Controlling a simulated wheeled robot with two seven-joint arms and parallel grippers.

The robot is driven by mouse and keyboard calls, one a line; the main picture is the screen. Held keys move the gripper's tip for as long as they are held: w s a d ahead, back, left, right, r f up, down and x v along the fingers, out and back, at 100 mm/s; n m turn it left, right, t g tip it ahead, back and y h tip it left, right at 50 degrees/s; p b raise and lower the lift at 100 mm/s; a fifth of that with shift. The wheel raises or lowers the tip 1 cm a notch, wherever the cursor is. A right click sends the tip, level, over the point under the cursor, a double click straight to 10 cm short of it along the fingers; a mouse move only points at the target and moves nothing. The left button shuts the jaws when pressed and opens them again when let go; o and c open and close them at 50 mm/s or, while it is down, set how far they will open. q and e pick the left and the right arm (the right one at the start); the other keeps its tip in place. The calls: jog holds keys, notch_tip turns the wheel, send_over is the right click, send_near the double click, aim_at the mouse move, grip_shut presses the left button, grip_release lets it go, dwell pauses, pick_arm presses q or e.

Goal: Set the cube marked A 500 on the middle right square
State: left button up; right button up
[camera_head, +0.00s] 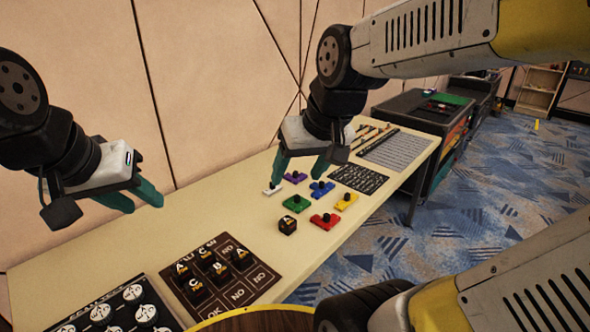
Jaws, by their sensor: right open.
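A dark cube with pale lettering (287,225) stands alone on the table, in front of the coloured pieces; its marking is too small to read. A brown board of squares (262,277) lies nearer, with several dark lettered cubes on it. Two of these, one at the left (182,270) and one at the right (241,257), seem to show an A; numbers are unreadable. My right gripper (300,167) is open and empty above the table, beyond the lone cube. My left gripper (135,198) is open and empty, left of the board and above the table's wall side.
Knobbed pieces in white, purple, blue, green (297,204), red (324,221) and yellow surround the space by the lone cube. A black tray with white discs (120,310) lies at bottom left. A dark printed mat (358,179) lies farther back. The table's left-middle surface is clear.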

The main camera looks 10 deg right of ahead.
jog(key=shift+m+t, duration=0.4)
jog(key=shift+t, duration=0.1)
jog(key=s, duration=0.2)
jog(key=s+r, duration=0.1)
jog(key=s, duration=0.1)
jog(key=shift+d, duration=0.4)
